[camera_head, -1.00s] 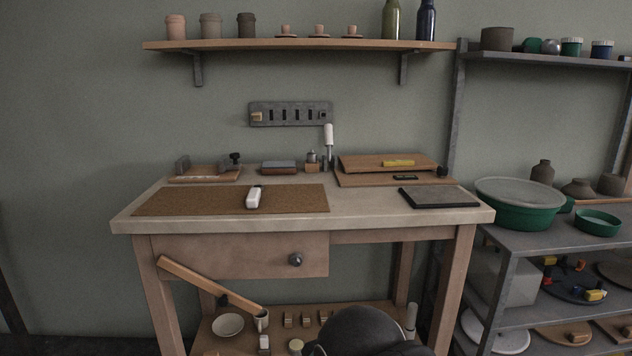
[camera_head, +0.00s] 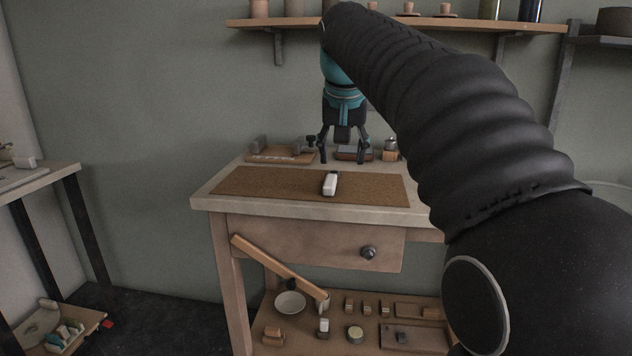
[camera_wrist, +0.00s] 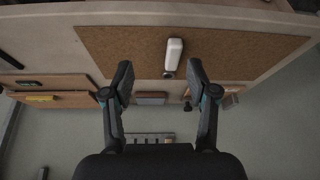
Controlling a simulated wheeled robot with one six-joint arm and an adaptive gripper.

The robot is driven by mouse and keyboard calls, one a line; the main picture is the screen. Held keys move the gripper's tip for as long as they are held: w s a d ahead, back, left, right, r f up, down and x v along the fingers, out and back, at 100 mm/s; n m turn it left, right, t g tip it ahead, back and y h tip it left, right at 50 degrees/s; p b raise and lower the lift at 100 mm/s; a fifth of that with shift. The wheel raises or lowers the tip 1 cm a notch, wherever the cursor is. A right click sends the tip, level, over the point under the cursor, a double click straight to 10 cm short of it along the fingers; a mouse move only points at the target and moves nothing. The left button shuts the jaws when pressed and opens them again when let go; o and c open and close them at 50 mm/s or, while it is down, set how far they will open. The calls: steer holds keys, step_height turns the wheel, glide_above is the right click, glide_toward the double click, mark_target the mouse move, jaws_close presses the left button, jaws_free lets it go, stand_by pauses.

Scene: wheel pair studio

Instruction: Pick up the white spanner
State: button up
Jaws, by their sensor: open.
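The white spanner (camera_head: 330,183) lies on the brown cork mat (camera_head: 260,184) on the workbench. It shows as a short, chunky white piece with a darker end. It also shows in the wrist view (camera_wrist: 174,52), lying on the mat beyond my fingertips. My gripper (camera_head: 342,160) is open and empty, pointing down above the back of the bench. In the wrist view, its two fingers (camera_wrist: 160,72) are spread wide, and the spanner appears slightly right of the middle between them. Nothing hides the spanner in either view.
A wooden tray (camera_head: 281,157) and a small grey-topped block (camera_head: 353,154) sit at the bench's back, near my fingers. A wall shelf (camera_head: 440,23) runs above. My arm hides the bench's right side. The mat around the spanner is clear.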

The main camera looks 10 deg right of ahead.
steer(key=w+r, duration=0.2)
steer(key=w, duration=0.4)
steer(key=m+b, duration=0.1)
glide_above(330, 178)
steer(key=s, duration=0.3)
step_height(330, 178, down, 8)
steer(key=shift+a+r, duration=0.15)
steer(key=shift+r, duration=0.05)
steer(key=shift+w+a+b+x, duration=0.1)
steer(key=shift+w+b+x, duration=0.1)
steer(key=shift+x, duration=1.15)
steer(key=shift+w+a+b+x, duration=0.15)
steer(key=shift+w+b+x, duration=0.1)
steer(key=shift+x, duration=1.1)
steer(key=shift+d+r, duration=0.15)
steer(key=shift+r, duration=0.05)
jaws_close()
